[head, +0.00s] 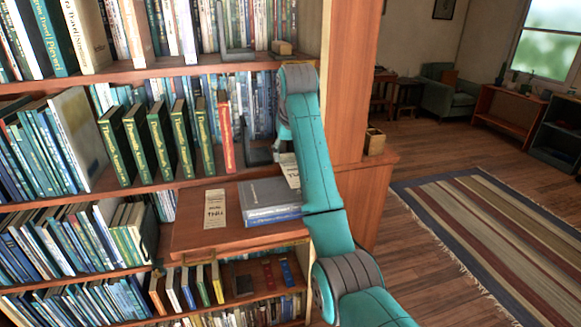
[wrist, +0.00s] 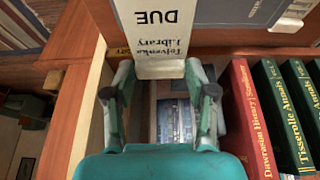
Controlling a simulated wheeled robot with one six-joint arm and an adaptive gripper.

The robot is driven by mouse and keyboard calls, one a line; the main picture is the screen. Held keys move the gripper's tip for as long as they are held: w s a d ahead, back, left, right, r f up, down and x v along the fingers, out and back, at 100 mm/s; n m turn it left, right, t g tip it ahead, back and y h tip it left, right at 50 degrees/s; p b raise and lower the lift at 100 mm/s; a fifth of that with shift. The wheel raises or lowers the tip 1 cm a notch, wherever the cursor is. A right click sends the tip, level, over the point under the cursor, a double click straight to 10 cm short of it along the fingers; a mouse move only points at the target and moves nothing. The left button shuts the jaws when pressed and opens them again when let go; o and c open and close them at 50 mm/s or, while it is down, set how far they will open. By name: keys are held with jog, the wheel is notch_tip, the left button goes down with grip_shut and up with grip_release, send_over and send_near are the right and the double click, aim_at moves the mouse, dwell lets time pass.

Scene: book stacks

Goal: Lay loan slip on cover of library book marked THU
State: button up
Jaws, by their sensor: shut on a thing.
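My gripper (wrist: 160,70) is shut on a pale loan slip (wrist: 155,35) with dark print, including "DUE" and "Library". In the head view the gripper (head: 285,148) is partly hidden by my arm, and part of the held slip (head: 290,172) shows below it, near the far right corner of a grey book. This grey book (head: 270,194) lies flat on a wooden pull-out board, its blue lettered side toward the front. A cream card (head: 215,208) that appears to read "THU" lies on the board left of the book. Whether the slip touches the book cannot be told.
The pull-out board (head: 190,238) juts from the bookcase. Green volumes (head: 160,138) and a red book (head: 226,132) stand on the shelf above it, left of my arm. A wooden upright (head: 347,80) is close on the right. Open floor lies beyond, with a striped rug (head: 490,225).

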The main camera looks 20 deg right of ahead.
aim_at(288, 163)
jog(key=shift+a+f, duration=0.15)
jog(key=shift+f, duration=2.15)
jog(key=shift+f, duration=0.15)
jog(key=o, duration=0.8)
